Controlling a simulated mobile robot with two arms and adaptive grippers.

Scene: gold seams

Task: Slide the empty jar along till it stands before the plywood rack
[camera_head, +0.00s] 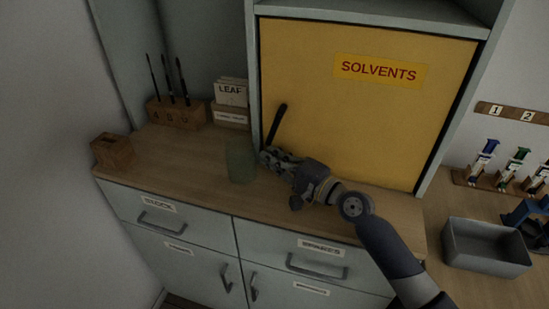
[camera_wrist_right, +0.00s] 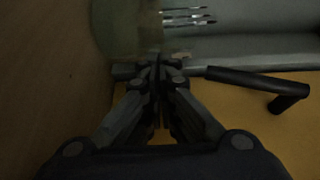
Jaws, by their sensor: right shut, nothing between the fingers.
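The empty jar (camera_head: 241,161), greenish and see-through, stands upright on the wooden counter in front of the cabinet. It also shows at the top of the right wrist view (camera_wrist_right: 118,28). My right gripper (camera_head: 265,157) is shut and empty, just right of the jar, low over the counter. In the right wrist view its fingertips (camera_wrist_right: 158,62) are close to the jar; I cannot tell whether they touch it. A wooden rack (camera_head: 176,112) holding several dark brushes stands at the back, left of the jar. My left gripper is not in view.
A LEAF card box (camera_head: 231,108) stands behind the jar. The yellow SOLVENTS door (camera_head: 350,110) with its black handle (camera_head: 277,123) rises beside my right gripper. A small wooden block (camera_head: 112,151) sits at the left counter end. Bare counter lies between block and jar.

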